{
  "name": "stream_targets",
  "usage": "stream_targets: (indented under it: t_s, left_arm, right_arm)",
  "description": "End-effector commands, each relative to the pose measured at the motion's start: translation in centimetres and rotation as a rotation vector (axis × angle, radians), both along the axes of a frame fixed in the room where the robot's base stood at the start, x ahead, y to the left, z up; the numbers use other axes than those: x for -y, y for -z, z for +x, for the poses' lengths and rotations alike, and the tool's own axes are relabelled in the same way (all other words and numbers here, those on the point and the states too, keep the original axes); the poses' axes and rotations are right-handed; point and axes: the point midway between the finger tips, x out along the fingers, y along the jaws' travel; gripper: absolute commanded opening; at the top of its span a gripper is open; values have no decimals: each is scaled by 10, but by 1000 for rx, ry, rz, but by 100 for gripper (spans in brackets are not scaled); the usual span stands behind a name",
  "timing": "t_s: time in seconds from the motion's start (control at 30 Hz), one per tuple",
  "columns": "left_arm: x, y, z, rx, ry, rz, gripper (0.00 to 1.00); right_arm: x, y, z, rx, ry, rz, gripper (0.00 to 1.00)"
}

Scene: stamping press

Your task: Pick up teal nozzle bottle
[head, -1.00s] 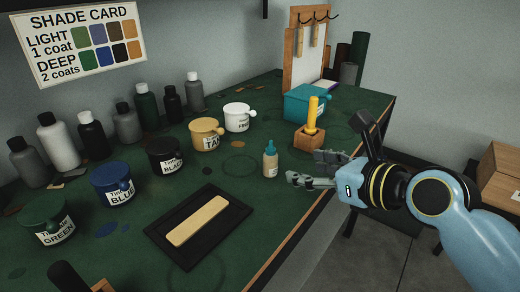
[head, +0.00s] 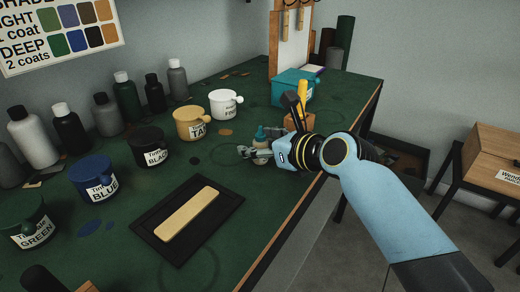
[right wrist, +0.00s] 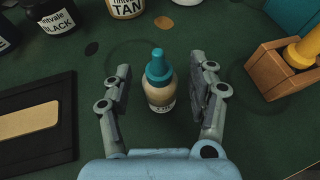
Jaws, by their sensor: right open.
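The teal nozzle bottle (right wrist: 160,88) stands upright on the green table, with a cream body, a partly visible white label and a teal cap. In the right wrist view it is between the open fingers of my right gripper (right wrist: 160,100), with a gap on each side. In the head view the bottle (head: 260,136) is partly hidden by my right gripper (head: 258,150). My left gripper is not in view.
A wooden block (right wrist: 278,73) with a yellow-handled tool stands right of the bottle. A black tray (head: 170,238) with a tan bar lies nearer. Tint pots, including the tan pot (head: 190,122), line the left. A teal box (head: 290,86) stands behind.

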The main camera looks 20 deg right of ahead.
Motion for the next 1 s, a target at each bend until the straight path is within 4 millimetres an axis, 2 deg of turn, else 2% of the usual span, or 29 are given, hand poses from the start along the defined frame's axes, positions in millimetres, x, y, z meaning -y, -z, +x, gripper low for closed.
stream_targets:
  t_s: [0.2,0.6,0.67,0.9,1.0]
  left_arm:
    - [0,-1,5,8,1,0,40]
    - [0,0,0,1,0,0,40]
    - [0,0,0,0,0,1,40]
    - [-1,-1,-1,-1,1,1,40]
    - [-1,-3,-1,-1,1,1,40]
  right_arm:
    - [0,0,1,1,1,-1,58]
    - [0,0,1,0,0,0,6]
    - [0,0,0,0,0,0,0]
    - [0,-1,1,1,0,0,0]
    - [0,-10,1,3,0,1,0]
